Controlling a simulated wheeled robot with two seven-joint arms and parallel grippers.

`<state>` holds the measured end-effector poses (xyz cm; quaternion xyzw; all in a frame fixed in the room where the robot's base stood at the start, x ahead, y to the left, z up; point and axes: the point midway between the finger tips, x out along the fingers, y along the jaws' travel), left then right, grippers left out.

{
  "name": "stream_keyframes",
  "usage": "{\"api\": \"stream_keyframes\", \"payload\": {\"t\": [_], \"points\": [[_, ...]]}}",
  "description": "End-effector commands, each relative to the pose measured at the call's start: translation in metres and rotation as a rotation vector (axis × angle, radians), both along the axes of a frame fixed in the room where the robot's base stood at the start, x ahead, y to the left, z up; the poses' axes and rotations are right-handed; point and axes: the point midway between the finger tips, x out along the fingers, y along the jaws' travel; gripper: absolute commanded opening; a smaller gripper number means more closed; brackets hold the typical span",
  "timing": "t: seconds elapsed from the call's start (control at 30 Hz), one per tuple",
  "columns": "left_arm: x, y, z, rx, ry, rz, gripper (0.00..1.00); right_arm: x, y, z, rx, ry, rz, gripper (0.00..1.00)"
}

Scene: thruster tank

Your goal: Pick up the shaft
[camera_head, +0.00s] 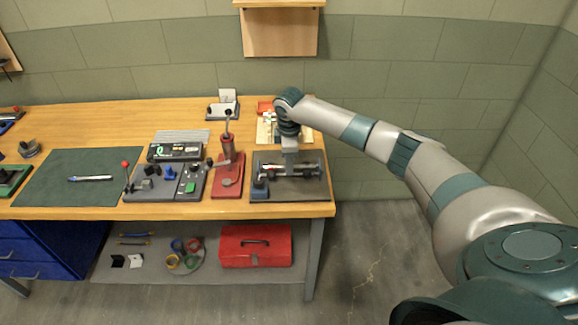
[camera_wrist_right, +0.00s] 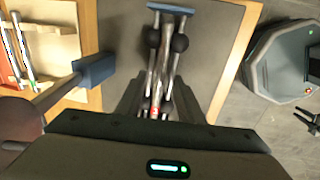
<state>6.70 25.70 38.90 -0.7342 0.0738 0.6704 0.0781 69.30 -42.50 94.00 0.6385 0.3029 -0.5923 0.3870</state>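My right gripper (camera_head: 290,148) points down over the right end of the workbench, above a dark grey mat. The shaft (camera_head: 277,172) looks like a thin silvery rod lying level above the mat, with dark round parts near its ends. In the right wrist view, silvery rods (camera_wrist_right: 164,65) with black round parts run away from my gripper. I cannot tell exactly which rod is the shaft there. The dark fingers of my right gripper (camera_wrist_right: 158,105) stand apart on either side of the rods, with no grip visible. My left gripper is in neither view.
The grey mat (camera_head: 310,190) also carries a blue block (camera_head: 260,189) at its left. A red press (camera_head: 228,170) and a control panel (camera_head: 165,183) stand further left. A green mat (camera_head: 60,192) holds a pen-like tool (camera_head: 90,178). The bench's right edge is near.

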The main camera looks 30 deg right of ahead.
Motion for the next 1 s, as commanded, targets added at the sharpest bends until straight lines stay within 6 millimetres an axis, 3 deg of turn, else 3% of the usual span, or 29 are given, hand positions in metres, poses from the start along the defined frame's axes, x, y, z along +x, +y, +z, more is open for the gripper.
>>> {"api": "stream_keyframes", "payload": {"t": [0.27, 0.43, 0.83, 1.0], "points": [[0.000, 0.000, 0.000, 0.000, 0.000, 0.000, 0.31, 0.000, 0.000, 0.000, 0.000, 0.000, -0.001, 0.34], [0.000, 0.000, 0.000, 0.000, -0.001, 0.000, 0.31, 0.000, 0.000, 0.001, 0.000, 0.000, -0.001, 0.00], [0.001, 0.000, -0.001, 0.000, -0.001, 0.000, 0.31, 0.001, 0.000, 0.003, 0.000, -0.002, -0.001, 0.00], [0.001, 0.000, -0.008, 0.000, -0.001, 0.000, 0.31, 0.001, -0.001, 0.013, 0.000, -0.004, -0.002, 0.00]]}}
